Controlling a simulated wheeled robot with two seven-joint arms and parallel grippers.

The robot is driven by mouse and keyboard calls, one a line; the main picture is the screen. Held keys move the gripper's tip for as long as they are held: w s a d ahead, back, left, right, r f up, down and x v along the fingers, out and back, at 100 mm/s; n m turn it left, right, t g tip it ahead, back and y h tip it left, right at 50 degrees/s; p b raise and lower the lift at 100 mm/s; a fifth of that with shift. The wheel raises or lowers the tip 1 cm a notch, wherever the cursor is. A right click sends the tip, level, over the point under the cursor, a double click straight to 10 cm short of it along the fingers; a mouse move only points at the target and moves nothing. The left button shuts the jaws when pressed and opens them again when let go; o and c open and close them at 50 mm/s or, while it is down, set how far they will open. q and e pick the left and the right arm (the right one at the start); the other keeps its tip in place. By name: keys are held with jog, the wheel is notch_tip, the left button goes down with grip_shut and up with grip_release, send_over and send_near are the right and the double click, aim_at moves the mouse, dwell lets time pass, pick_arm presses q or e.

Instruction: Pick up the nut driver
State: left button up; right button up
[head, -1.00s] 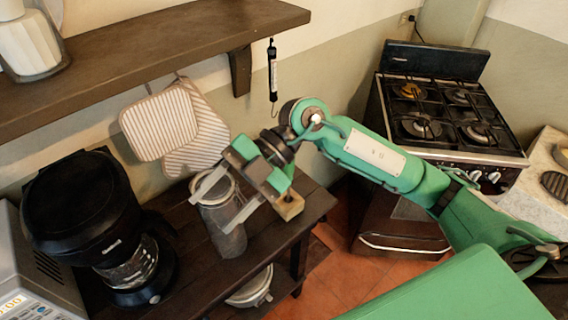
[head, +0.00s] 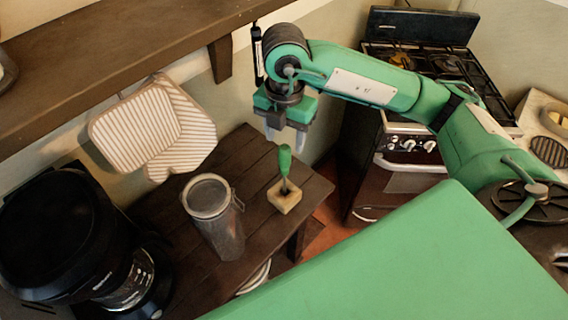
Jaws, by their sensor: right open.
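The nut driver (head: 285,162) has a green handle and stands upright with its shaft down in a small wooden block (head: 284,198) near the right end of the dark wooden table. My right gripper (head: 286,138) is open and empty, with its fingers pointing down. In the head view its fingertips show just above the handle top, one to each side; I cannot tell the exact depth between them. My left gripper is not in view.
A clear lidded jar (head: 222,235) stands on the table (head: 165,218) left of the block. A black coffee maker (head: 70,225) is at left. Striped oven mitts (head: 150,130) hang below the wall shelf (head: 110,55). A stove (head: 400,140) stands behind my right arm.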

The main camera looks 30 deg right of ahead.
aim_at(285, 148)
notch_tip(285, 148, down, 3)
jog(key=shift+r, duration=0.15)
jog(key=shift+f+p, duration=0.35)
jog(key=shift+f, duration=0.45)
jog(key=f+p, duration=0.1)
jog(key=f, duration=0.1)
jog(key=f+p, duration=0.1)
jog(key=f, duration=0.1)
jog(key=shift+w+d+f+p, duration=0.1)
jog(key=shift+w+d+p, duration=0.1)
jog(key=shift+p, duration=0.1)
jog(key=shift+a+f, duration=0.1)
jog(key=shift+f, duration=0.15)
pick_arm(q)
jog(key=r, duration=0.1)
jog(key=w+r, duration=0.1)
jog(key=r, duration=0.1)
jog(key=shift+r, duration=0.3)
pick_arm(e)
grip_shut()
